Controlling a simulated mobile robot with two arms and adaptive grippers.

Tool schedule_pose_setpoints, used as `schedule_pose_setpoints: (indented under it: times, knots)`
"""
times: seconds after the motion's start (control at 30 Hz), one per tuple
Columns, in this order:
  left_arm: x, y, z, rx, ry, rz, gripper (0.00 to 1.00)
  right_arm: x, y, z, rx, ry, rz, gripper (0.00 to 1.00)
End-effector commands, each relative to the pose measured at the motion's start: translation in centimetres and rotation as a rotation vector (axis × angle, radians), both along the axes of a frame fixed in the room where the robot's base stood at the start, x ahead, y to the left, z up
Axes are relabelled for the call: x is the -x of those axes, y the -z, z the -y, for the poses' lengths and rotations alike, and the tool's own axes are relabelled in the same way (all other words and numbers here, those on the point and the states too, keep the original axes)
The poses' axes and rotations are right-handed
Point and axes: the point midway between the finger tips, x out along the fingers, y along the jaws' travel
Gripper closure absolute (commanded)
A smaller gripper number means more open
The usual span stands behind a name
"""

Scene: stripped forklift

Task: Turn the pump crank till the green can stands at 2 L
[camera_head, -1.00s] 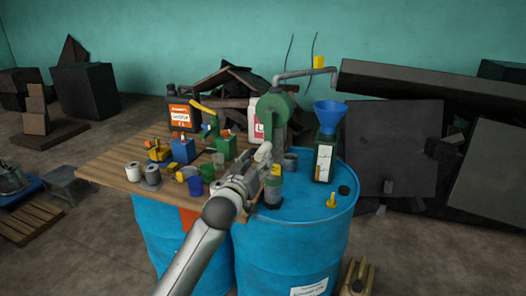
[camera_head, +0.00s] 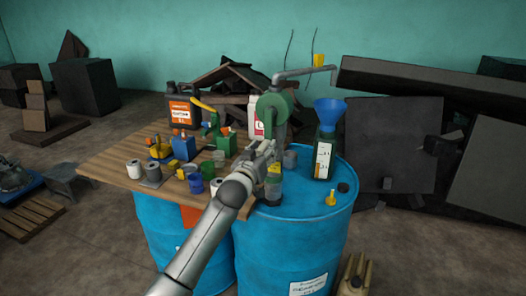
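The hand pump has a round green housing (camera_head: 273,108) and a grey pipe (camera_head: 303,73) that reaches right, above the blue funnel (camera_head: 329,113). The funnel sits in the dark green can (camera_head: 324,158), which stands upright on the right blue drum (camera_head: 312,205). The can has a pale scale strip on its front; its level is too small to read. My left gripper (camera_head: 266,153) is just below the pump housing, where the crank appears to be. The crank handle is mostly hidden by it, and I cannot tell whether the fingers hold it. My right gripper is out of view.
A wooden board (camera_head: 110,163) left of the pump carries several cups, small cans and a dark jug (camera_head: 182,112). A yellow plug (camera_head: 331,198) and a black cap (camera_head: 343,187) lie on the drum top. A beige canister (camera_head: 355,273) stands on the floor.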

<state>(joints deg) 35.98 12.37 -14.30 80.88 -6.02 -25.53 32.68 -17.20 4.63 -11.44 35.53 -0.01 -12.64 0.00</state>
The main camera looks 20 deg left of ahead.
Motion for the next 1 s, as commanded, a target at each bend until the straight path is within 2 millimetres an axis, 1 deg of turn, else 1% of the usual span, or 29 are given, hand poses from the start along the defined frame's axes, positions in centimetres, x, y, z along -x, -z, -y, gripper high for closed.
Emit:
schedule_pose_setpoints:
  times: [0.03, 0.27, 0.53, 1.0]
  knots:
    - [0.01, 0.01, 0.0, 0.0, 0.0, 0.0, 0.7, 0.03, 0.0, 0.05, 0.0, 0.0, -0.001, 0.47]
    - [0.02, 0.01, 0.0, 0.0, 0.0, 0.0, 0.99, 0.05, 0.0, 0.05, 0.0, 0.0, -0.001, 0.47]
    - [0.02, 0.0, -0.08, -0.006, 0.0, 0.0, 1.0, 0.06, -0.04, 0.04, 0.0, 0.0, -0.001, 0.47]
    - [-0.03, -0.11, -0.92, -0.083, -0.002, 0.003, 1.0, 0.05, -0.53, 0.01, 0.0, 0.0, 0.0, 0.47]
